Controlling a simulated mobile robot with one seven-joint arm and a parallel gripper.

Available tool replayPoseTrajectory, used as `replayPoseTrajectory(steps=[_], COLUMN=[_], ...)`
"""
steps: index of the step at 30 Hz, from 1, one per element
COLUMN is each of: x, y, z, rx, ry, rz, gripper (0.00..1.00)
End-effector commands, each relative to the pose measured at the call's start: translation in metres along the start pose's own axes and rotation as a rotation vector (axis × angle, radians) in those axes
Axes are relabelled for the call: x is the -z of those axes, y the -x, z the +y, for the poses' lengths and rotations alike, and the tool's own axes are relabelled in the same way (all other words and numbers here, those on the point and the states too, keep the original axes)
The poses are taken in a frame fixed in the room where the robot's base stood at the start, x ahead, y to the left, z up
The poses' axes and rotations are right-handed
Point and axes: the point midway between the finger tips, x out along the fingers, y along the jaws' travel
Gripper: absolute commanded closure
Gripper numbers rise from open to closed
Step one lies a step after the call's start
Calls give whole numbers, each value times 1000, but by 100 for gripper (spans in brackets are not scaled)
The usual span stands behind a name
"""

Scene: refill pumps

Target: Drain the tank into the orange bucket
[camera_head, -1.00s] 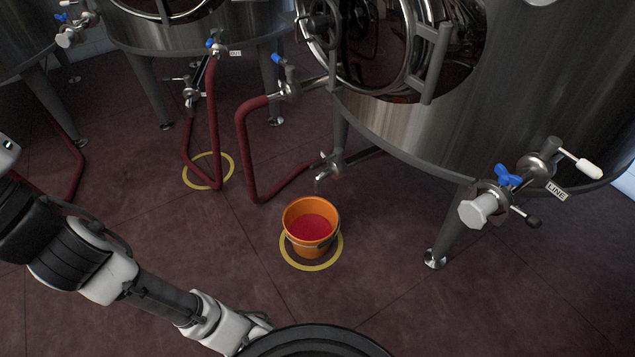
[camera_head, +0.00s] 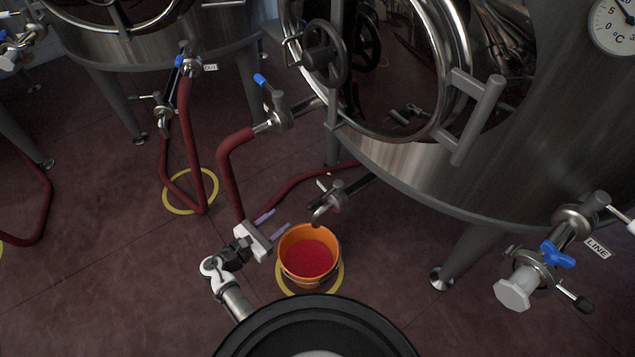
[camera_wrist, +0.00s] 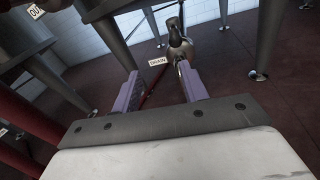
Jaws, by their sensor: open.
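The steel tank (camera_head: 420,170) stands at the upper right on legs. Its drain valve (camera_head: 328,203) juts out low, above the orange bucket (camera_head: 294,243). The bucket stands upright on a yellow floor ring and holds red liquid (camera_head: 309,258). My gripper (camera_head: 272,222) is open, left of the drain valve and by the bucket's upper left side in the head view. In the wrist view my gripper (camera_wrist: 160,90) has its two purple fingers apart and nothing between them. The drain valve (camera_wrist: 180,45) with a DRAIN label (camera_wrist: 158,62) shows ahead, beyond the fingertips.
A red hose (camera_head: 230,180) runs from a blue-handled valve (camera_head: 275,110) down near my gripper. A LINE valve (camera_head: 540,265) sits at the right. Another tank (camera_head: 160,45) with a hose stands behind left. The floor (camera_head: 110,260) at left front is clear.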

Motion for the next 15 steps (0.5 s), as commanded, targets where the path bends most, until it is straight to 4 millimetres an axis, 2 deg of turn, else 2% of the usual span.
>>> replayPoseTrajectory(steps=[1, 4, 8, 15], x=[4, 6, 6, 3], y=[-1, -3, -14, -61], z=[-14, -28, -31, -34], rx=[30, 62, 69, 70], ry=[60, 122, 130, 126], rz=[-31, -69, -75, -75], gripper=[57, 57, 57, 57])
